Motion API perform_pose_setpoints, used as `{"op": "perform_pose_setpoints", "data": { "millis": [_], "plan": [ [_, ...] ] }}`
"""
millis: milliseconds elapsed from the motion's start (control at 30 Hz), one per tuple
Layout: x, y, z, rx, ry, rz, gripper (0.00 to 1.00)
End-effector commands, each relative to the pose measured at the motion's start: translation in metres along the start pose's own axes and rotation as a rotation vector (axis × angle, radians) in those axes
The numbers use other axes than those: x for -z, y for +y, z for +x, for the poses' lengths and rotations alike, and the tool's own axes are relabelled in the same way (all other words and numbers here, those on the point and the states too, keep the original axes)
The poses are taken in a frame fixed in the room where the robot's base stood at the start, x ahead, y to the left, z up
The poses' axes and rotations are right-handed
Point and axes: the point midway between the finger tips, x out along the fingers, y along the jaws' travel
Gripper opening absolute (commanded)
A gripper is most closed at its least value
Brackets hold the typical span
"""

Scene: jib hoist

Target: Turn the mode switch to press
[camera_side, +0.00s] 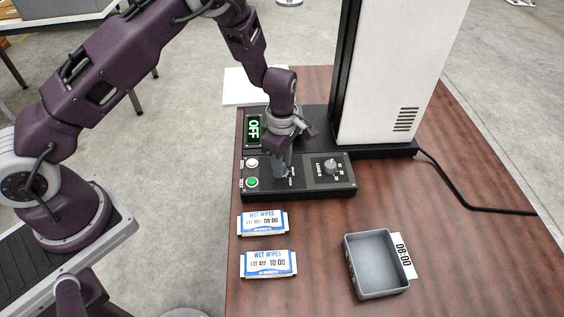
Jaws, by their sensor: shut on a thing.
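The black control panel (310,190) sits on the brown table at the foot of a tall white machine. My gripper (281,172) points down over the panel, left of its middle, and is shut on the mode switch, which is mostly hidden behind the fingers. Small white marks (291,180) show beside the fingers, too small to read. A green display (254,127) on the machine's base reads OFF. A second knob (330,164) with a printed scale stands on the right of the panel, apart from my gripper.
A white button (252,163) and a green button (252,182) sit left of my gripper. Two wet wipes packs (263,222) (268,263) and a grey tray (376,265) with a 08:00 label lie in front. The white machine column (400,70) rises behind. A black cable runs right.

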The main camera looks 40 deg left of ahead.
Motion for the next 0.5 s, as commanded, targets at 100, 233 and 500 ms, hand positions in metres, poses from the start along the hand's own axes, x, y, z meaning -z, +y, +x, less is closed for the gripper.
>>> {"op": "perform_pose_setpoints", "data": {
  "millis": [100,233,500],
  "plan": [
    [0.0002,0.0003,-0.0005,0.0,-0.001,0.054,0.0],
    [0.0005,0.0005,-0.0006,-0.001,0.0,0.149,0.0],
    [0.0003,0.0005,-0.0008,-0.001,0.0,0.401,0.0]
  ]
}}
